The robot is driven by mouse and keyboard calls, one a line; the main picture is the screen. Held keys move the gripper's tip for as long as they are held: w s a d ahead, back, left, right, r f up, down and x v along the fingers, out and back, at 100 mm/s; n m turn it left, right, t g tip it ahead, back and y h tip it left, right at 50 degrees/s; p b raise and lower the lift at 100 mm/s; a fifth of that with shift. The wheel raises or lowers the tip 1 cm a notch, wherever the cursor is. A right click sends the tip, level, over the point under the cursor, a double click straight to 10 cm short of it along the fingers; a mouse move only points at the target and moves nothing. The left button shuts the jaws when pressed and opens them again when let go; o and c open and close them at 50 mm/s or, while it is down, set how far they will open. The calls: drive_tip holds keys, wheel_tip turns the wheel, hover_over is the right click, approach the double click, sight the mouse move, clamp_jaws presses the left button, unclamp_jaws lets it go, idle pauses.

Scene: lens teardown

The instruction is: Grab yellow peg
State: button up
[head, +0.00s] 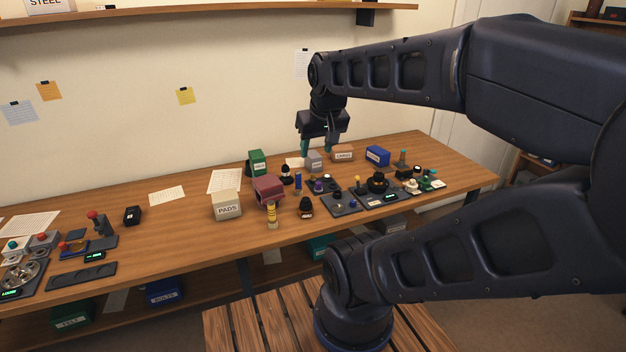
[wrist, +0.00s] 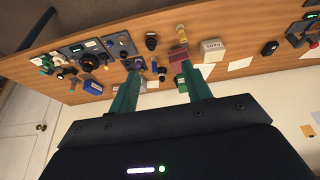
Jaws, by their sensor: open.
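A small upright peg with a yellow top (head: 357,180) stands by the dark fixture plates on the right half of the bench in the head view. A taller yellow banded cylinder (head: 272,215) stands near the bench's front edge; it also shows near the top of the wrist view (wrist: 182,35). I cannot tell for certain which of these is the yellow peg. My gripper (head: 319,146) hangs above the back of the bench, fingers down, apart from both. In the wrist view its two teal fingers (wrist: 161,72) are spread with nothing held between them.
A maroon block (head: 267,188), a PADS box (head: 227,206), a green box (head: 257,162) and a blue box (head: 378,155) stand around the work area. A dark round part (head: 377,183) sits on the plates. The bench left of the PADS box has free room.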

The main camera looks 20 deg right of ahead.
drive_tip(key=w+d+n+g, duration=0.1)
drive_tip(key=w+n, duration=0.2)
drive_tip(key=w, duration=0.5)
drive_tip(key=w+d+n, duration=0.2)
drive_tip(key=w, duration=0.5)
drive_tip(key=n+g, duration=0.4)
drive_tip(key=n, duration=0.9)
hover_over(313, 173)
drive_tip(key=f, duration=3.2)
drive_tip(key=shift+w+a+f, duration=0.1)
drive_tip(key=shift+a+f, duration=0.05)
drive_tip(key=shift+a, duration=0.1)
drive_tip(key=shift+s+d+f, duration=0.1)
drive_tip(key=shift+s+f, duration=0.05)
drive_tip(key=shift+f, duration=1.2)
drive_tip(key=shift+s+d+f, duration=0.1)
drive_tip(key=shift+s+f, duration=0.05)
drive_tip(key=shift+f, duration=1.15)
drive_tip(key=c, duration=1.1)
